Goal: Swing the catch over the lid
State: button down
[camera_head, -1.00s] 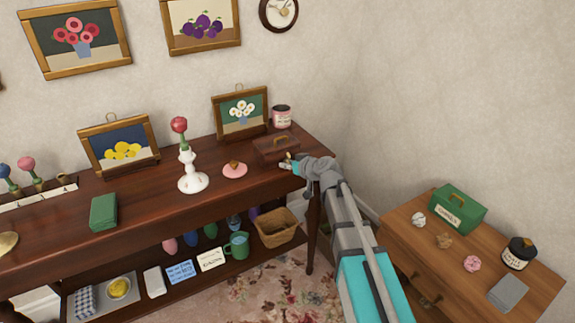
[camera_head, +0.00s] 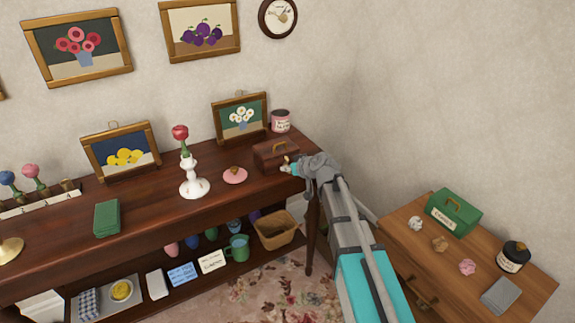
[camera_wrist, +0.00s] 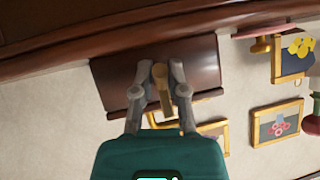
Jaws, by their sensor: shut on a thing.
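A dark brown wooden box (camera_head: 268,160) with a closed-looking lid and a handle (camera_head: 279,146) stands near the right end of the long dark table. In the wrist view the box (camera_wrist: 112,74) fills the upper middle. A tan brass catch (camera_wrist: 161,88) shows against its front, between my fingers. My gripper (camera_wrist: 160,72) is shut on the catch, with a finger on either side. In the head view my gripper (camera_head: 289,168) is at the box's front right corner. There the catch is tiny and partly hidden by my fingers.
A pink-labelled jar (camera_head: 281,121) and a framed daisy picture (camera_head: 240,117) stand behind the box. A pink dish (camera_head: 235,176) and a white candlestick vase (camera_head: 193,187) are to its left. A wooden cabinet (camera_head: 440,262) with a green box (camera_head: 454,214) stands right of my arm.

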jog(key=r+g+h+p, duration=0.1)
jog(key=p, duration=0.1)
jog(key=g+h+p, duration=0.1)
jog(key=g+p, duration=0.1)
jog(key=p, duration=0.1)
jog(key=shift+w+a+r+p, duration=0.1)
jog(key=shift+a+r+p, duration=0.15)
jog(key=shift+r+p, duration=0.15)
jog(key=shift+a+r+g+h+p, duration=0.1)
jog(key=shift+r+g+h+p, duration=0.05)
jog(key=shift+g+h+p, duration=0.75)
jog(key=shift+m, duration=0.3)
jog(key=c, duration=0.7)
grip_release()
jog(key=shift+w, duration=0.1)
